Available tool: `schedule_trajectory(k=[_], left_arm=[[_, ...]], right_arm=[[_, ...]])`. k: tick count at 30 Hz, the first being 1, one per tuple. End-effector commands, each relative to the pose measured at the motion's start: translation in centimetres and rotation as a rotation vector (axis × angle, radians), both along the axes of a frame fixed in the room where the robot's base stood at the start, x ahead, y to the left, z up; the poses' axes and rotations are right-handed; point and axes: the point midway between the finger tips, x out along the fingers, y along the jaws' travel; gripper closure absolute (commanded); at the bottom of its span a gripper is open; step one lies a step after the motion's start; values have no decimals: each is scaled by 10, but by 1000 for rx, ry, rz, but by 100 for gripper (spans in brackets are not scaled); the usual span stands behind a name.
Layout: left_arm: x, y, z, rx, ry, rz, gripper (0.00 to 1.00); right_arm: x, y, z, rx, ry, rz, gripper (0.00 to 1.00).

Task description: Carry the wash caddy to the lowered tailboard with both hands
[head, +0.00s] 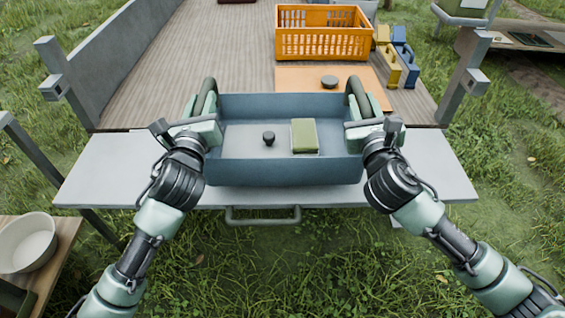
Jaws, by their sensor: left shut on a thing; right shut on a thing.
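The wash caddy (284,172) is a blue-grey open tray with a dark arched handle at each end. It is level and over the grey lowered tailboard (440,170); I cannot tell whether it rests on the board or hangs just above it. Inside lie a green sponge-like block (304,135) and a small dark knob-like item (268,138). My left gripper (207,128) is shut on the caddy's left handle (206,98). My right gripper (357,130) is shut on its right handle (359,96). The fingertips are partly hidden.
On the wooden bed behind stand an orange crate (322,44), an orange board (290,79) with a dark round item (329,81), and yellow and blue containers (391,66). Posts rise at both sides. A white bowl (28,243) sits on a table at lower left. Tailboard ends are clear.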

Motion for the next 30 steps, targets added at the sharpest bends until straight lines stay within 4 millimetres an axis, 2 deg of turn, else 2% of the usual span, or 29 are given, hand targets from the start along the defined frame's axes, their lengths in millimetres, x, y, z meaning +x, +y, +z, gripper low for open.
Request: schedule_trajectory(k=[8,28,29,30], left_arm=[[0,-1,-4,-5,-7,-2,100],[0,-1,-49,-5,-8,-2,100],[0,-1,-48,-5,-4,-1,69],[0,-1,-46,-4,-3,-1,58]], right_arm=[[-1,4,-8,-1,0,9,100],[-1,4,-53,-1,0,9,100],[-1,3,-51,-1,3,10,69],[-1,3,-50,0,4,8,58]])
